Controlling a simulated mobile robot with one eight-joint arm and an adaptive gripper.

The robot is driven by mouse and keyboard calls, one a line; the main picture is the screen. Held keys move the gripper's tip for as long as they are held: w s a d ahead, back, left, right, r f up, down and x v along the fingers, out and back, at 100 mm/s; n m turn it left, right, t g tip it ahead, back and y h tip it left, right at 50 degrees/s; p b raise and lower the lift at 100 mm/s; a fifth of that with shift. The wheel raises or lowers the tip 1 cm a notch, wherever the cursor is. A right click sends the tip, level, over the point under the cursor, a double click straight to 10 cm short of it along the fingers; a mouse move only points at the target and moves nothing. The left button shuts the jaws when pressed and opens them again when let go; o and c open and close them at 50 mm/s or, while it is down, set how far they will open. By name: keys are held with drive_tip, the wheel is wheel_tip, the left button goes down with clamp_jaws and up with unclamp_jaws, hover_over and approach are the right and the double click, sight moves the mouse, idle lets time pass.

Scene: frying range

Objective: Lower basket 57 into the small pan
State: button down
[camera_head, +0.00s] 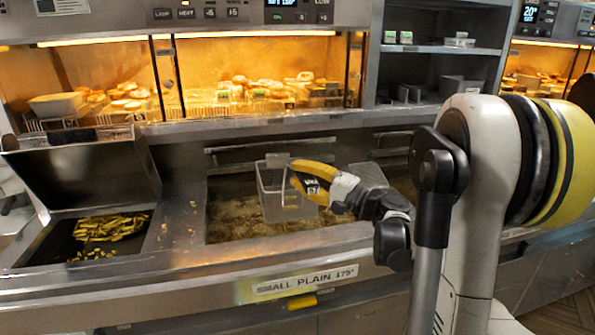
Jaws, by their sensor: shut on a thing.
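A grey wire basket (272,206) is upright over the small pan (228,224), whose front carries a "SMALL PLAIN 175°" label. The pan holds brown, bubbling-looking oil. The basket's yellow-and-black handle (313,170) slopes down to the right and bears a tag that seems to read 57, turned over. My gripper (340,190) is shut on the handle, right of the basket. The basket's base lies within the pan's outline; I cannot tell whether it touches the oil. The gripper hides part of the pan's right side.
Another grey basket or container (368,175) shows behind my gripper. To the left, a bin (162,222) holds fries, under a raised metal lid (80,170). A lit food warmer (255,65) runs along the back. A yellow handle (302,301) sits below the label.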

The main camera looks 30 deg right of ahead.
wheel_tip(320, 180, down, 16)
drive_tip(key=b, duration=0.6)
drive_tip(key=shift+f+b, duration=0.25)
drive_tip(key=shift+b, duration=0.1)
drive_tip(key=shift+f, duration=1.35)
drive_tip(key=c, duration=1.3)
unclamp_jaws()
drive_tip(key=shift+o, duration=0.2)
drive_tip(key=v, duration=0.7)
drive_tip(key=shift+s+d, duration=0.15)
drive_tip(key=shift+s, duration=0.1)
